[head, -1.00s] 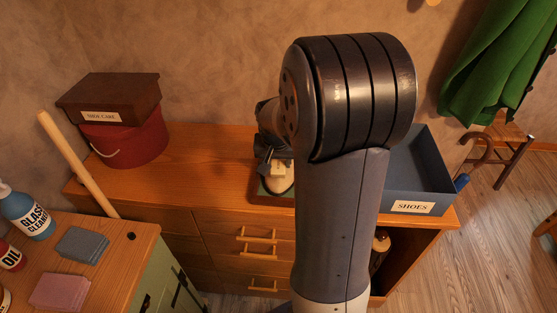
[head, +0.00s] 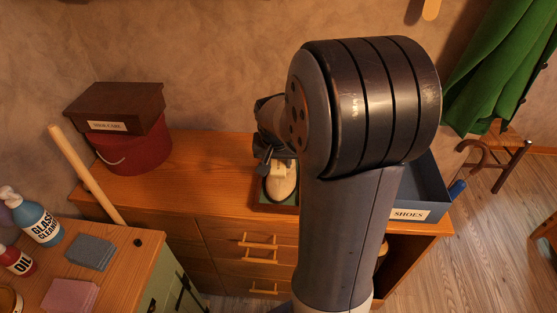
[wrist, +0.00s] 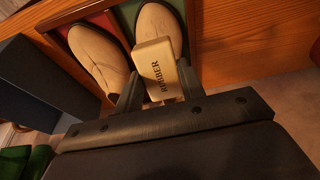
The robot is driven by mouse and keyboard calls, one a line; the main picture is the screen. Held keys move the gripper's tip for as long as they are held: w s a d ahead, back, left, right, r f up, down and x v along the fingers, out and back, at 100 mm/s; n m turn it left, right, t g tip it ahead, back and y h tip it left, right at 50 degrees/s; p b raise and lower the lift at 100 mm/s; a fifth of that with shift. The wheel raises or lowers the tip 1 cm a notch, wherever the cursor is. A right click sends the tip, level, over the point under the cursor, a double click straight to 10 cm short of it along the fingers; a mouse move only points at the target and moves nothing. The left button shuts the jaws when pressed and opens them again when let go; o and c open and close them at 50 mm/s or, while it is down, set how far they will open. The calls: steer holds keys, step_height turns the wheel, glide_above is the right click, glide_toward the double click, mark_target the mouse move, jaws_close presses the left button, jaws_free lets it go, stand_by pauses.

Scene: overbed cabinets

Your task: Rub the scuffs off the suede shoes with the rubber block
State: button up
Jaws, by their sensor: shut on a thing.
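My gripper (wrist: 155,94) is shut on the cream rubber block (wrist: 157,67), which has RUBBER printed on it. The block is at one tan suede shoe (wrist: 158,22), over its upper; I cannot tell whether they touch. A second tan shoe (wrist: 99,50) lies beside it in the wrist view. Both shoes are on a tray (wrist: 62,35) with red and green lining. In the head view, one shoe (head: 281,187) and the block (head: 278,170) show left of my arm, which hides the other shoe. Scuffs cannot be made out clearly.
A blue SHOES box (head: 425,190) stands right of the tray on the wooden dresser (head: 190,185). A brown box (head: 115,105) on a red round box (head: 140,150) stands at its left. The dresser top between them is clear. A wooden handle (head: 85,175) leans at left.

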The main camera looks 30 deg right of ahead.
stand_by(0.7)
steer(key=b, duration=0.6)
glide_above(279, 190)
steer(key=w, duration=0.2)
steer(key=shift+s+d+f, duration=0.1)
steer(key=shift+d+f, duration=0.05)
steer(key=shift+f, duration=1)
steer(key=shift+s+d+f, duration=0.1)
steer(key=shift+d+f, duration=0.05)
steer(key=shift+f, duration=0.95)
steer(key=shift+s+d+f, duration=0.1)
steer(key=shift+d+f, duration=0.05)
steer(key=shift+f, duration=1)
steer(key=shift+b+x, duration=0.45)
steer(key=shift+x, duration=0.45)
steer(key=shift+s+a+f+b, duration=0.25)
steer(key=shift+s+a+b, duration=0.25)
steer(key=shift+s, duration=0.3)
steer(key=shift+s+a+f+b, duration=0.3)
steer(key=shift+s+a, duration=0.3)
steer(key=shift+s, duration=0.2)
steer(key=shift+f, duration=0.1)
steer(key=shift+w+d, duration=0.1)
steer(key=shift+w+d+r+p, duration=0.4)
steer(key=shift+w+d, duration=0.1)
steer(key=shift+w, duration=0.25)
steer(key=shift+w+d+r+p, duration=0.35)
steer(key=shift+w+d, duration=0.15)
steer(key=shift+w, duration=0.25)
